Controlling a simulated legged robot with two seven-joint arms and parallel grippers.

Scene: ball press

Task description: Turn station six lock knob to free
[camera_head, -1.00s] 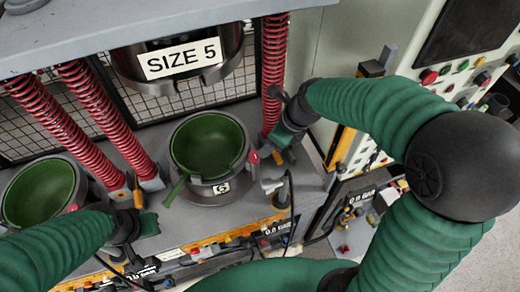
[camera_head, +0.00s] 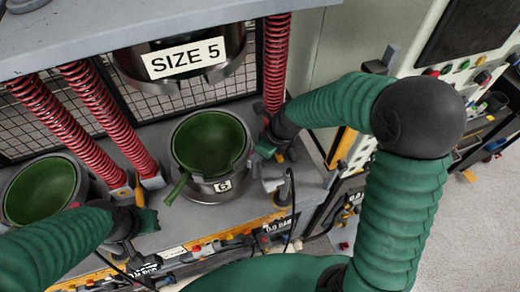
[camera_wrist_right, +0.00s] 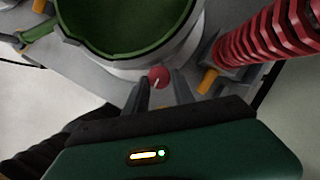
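Station six is the grey round holder (camera_head: 222,186) with a "6" label and a green bowl (camera_head: 208,140) in it. Its red lock knob (camera_wrist_right: 158,77) shows in the right wrist view, low on the holder's side, with a pale mark on it. My right gripper (camera_wrist_right: 161,86) is open, its two dark fingers spread with the knob between or just beyond their tips; contact cannot be told. In the head view my right gripper (camera_head: 262,150) is at the holder's right side and hides the knob. My left gripper (camera_head: 150,221) is at lower left, away from station six; its finger gap is unclear.
A press head labelled "SIZE 5" (camera_head: 186,60) hangs above station six. Red springs (camera_head: 277,60) stand on both sides. Another green bowl (camera_head: 40,190) is at left.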

